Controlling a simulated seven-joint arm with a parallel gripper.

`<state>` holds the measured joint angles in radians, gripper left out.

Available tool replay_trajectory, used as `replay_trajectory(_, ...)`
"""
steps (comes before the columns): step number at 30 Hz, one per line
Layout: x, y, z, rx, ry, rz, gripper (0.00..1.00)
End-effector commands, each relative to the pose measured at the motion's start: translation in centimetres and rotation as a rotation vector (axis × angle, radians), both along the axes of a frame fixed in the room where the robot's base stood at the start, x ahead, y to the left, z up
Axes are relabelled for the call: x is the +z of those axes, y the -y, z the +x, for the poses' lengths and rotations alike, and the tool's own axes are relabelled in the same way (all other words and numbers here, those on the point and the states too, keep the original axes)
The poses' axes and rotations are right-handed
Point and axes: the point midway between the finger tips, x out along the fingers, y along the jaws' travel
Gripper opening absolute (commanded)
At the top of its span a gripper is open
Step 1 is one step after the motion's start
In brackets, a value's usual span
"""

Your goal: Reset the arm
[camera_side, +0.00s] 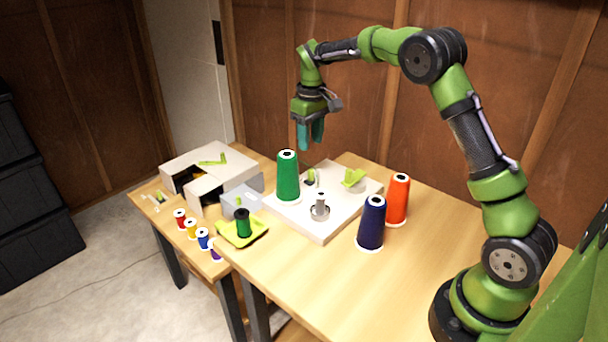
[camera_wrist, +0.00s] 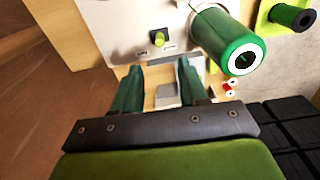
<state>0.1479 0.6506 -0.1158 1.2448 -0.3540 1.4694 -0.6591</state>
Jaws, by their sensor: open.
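My gripper (camera_side: 311,135) hangs in the air above the back of the table, pointing down, with teal fingers. In the wrist view my gripper (camera_wrist: 158,75) shows its two fingers apart with nothing between them. A large green thread cone (camera_side: 288,176) stands upright on the white board (camera_side: 318,233), below and left of my gripper. In the wrist view the green cone (camera_wrist: 225,42) is right of the fingers and apart from them. The board also holds a grey spindle (camera_side: 320,208) and a yellow-green bracket (camera_side: 353,178).
An orange cone (camera_side: 397,200) and a navy cone (camera_side: 371,224) stand on the table (camera_side: 300,280) right of the board. Several small spools (camera_side: 191,228), a small green spool (camera_side: 243,223) on a yellow holder and a grey-white box machine (camera_side: 210,176) are at the left. The table front is clear.

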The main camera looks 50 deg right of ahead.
Motion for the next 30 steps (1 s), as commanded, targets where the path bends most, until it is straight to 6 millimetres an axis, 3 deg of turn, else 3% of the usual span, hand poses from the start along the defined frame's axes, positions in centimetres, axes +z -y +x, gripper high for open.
replay_trajectory(2,-1.4,-0.2,-0.6,-0.051,-0.010,0.007,0.43)
replay_trajectory(4,-1.3,-0.8,-1.7,-0.098,0.001,0.019,0.43)
replay_trajectory(11,2.6,-4.5,-6.7,-0.230,0.110,0.075,0.43)
replay_trajectory(19,7.1,-9.8,-15.4,-0.337,0.287,0.168,0.43)
replay_trajectory(24,8.1,-12.3,-21.1,-0.365,0.401,0.225,0.43)
replay_trajectory(30,8.6,-14.0,-25.6,-0.342,0.512,0.268,0.43)
